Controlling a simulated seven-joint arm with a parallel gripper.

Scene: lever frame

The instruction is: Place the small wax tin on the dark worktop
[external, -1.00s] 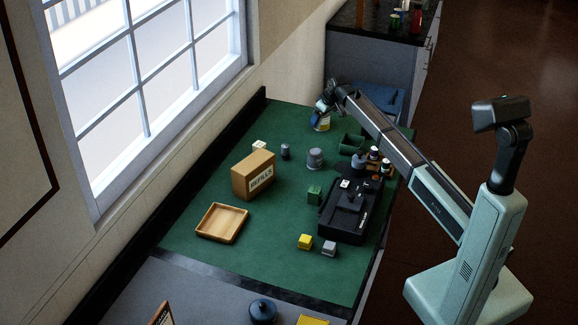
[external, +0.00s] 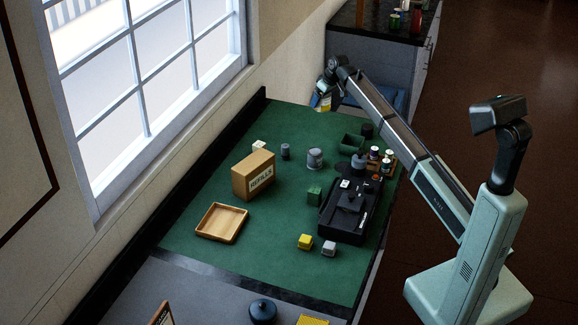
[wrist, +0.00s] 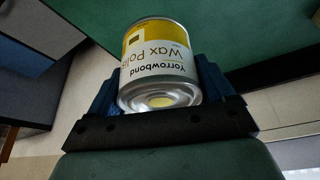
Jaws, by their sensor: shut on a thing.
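The small wax tin (wrist: 160,62) is yellow and white with a silver rim; its label reads "Yorrowbond Wax Polish". My gripper (wrist: 160,95) is shut on it, with a dark blue finger on each side. In the external view my gripper (external: 326,90) is above the far edge of the green table, and the tin (external: 325,102) is mostly hidden, showing a little yellow. The dark worktop (external: 348,20) tops a grey cabinet behind the green table; my gripper is apart from it, on its near side.
Red and green containers (external: 394,20) and an orange-brown post (external: 361,14) stand on the worktop. A blue object (external: 393,100) sits in front of the cabinet. The green table (external: 270,230) holds a refills box (external: 253,176), a wooden tray (external: 222,222) and a black device (external: 345,215).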

